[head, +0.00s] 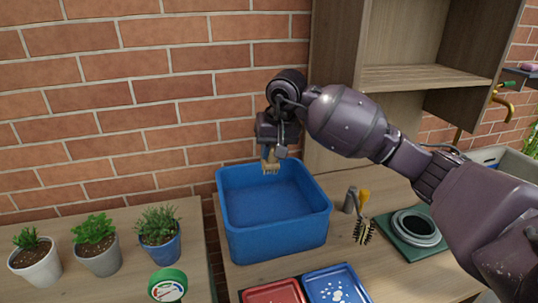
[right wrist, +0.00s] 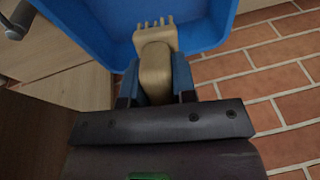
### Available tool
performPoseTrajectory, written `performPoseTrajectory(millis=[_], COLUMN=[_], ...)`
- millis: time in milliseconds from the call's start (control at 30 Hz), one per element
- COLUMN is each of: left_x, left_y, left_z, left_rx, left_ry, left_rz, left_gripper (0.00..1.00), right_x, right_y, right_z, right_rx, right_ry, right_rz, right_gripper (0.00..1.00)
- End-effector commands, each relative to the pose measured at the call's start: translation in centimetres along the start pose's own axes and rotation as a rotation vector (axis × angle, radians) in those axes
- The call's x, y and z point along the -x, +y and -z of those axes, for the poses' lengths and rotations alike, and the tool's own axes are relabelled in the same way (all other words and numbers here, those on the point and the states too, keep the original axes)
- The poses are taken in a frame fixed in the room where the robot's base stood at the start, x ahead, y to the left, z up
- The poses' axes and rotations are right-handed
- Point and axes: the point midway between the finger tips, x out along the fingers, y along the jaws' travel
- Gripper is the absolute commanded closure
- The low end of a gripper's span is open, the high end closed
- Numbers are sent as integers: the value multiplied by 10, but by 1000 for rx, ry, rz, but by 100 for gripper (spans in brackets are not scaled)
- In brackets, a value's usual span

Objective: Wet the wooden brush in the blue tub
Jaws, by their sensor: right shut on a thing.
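The blue tub (head: 275,225) stands on the wooden bench, its inside open to view. My right gripper (head: 269,150) is above the tub's far part and is shut on the wooden brush (head: 270,166). The brush hangs bristles down over the tub's opening, and its bristle end looks to be near rim height. In the right wrist view the brush (right wrist: 153,62) sits between the fingers (right wrist: 155,85), with its bristles toward the tub (right wrist: 100,28). I cannot tell whether the bristles touch anything in the tub. My left gripper is not in view.
Red (head: 273,293) and blue (head: 335,287) trays lie in front. Three potted plants (head: 97,245) stand left. A brick wall and wooden shelf (head: 420,77) are behind.

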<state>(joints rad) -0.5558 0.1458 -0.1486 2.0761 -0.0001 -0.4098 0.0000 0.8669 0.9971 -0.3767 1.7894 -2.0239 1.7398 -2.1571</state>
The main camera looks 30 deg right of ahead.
Motion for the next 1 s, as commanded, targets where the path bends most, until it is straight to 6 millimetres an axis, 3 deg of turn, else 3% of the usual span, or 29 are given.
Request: performPoseTrajectory(millis=[333, 1000], left_x=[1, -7], left_y=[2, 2], left_z=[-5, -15], left_rx=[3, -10], left_ry=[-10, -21], left_rz=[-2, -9], left_gripper=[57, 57], right_x=[-7, -60], right_y=[0, 8], right_z=[-2, -14], right_rx=[72, 70], right_ry=[22, 20], right_rz=[38, 34], right_gripper=[94, 94])
